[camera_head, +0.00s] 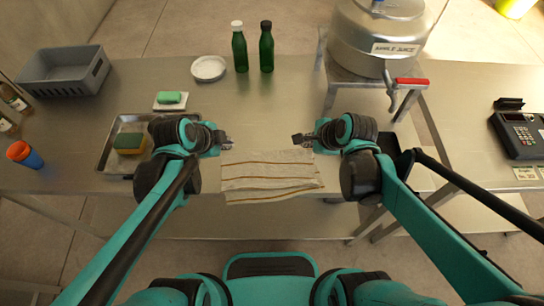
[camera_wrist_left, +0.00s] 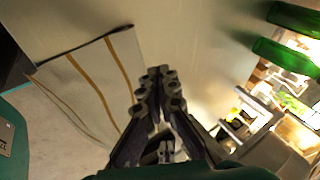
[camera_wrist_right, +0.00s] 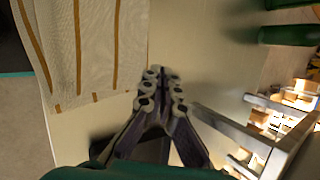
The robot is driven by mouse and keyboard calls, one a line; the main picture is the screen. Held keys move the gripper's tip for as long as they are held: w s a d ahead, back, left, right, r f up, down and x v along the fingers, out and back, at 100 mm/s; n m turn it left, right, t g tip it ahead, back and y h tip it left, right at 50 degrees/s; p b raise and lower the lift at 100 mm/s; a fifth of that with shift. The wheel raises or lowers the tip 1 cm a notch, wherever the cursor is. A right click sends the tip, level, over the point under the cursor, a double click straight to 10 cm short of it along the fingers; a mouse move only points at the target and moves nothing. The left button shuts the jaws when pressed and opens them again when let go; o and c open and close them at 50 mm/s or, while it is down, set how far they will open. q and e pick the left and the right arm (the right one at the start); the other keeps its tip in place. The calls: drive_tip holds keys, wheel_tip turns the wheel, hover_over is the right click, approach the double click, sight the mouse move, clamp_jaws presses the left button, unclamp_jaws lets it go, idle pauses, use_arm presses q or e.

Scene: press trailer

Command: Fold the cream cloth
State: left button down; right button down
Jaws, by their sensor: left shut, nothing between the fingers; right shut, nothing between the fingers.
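The cream cloth (camera_head: 268,176) with brown stripes lies at the front edge of the steel table, between my two arms. It looks doubled over, with a lower layer showing along its front side. It also shows in the left wrist view (camera_wrist_left: 85,85) and the right wrist view (camera_wrist_right: 95,50). My left gripper (camera_head: 228,142) is shut and empty, just beyond the cloth's far left corner. My right gripper (camera_head: 298,139) is shut and empty, just beyond its far right corner. Both grippers look apart from the cloth.
A metal tray (camera_head: 109,158) with a sponge (camera_head: 129,143) lies left of my left gripper. A soap dish (camera_head: 170,101), a white plate (camera_head: 208,68) and two green bottles (camera_head: 240,50) stand farther back. A large steel tank (camera_head: 375,45) is at back right. The table's middle is clear.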

sight(233, 155)
use_arm(q)
drive_tip(key=shift+s+a, duration=0.1)
use_arm(e)
drive_tip(key=shift+s+d, duration=0.1)
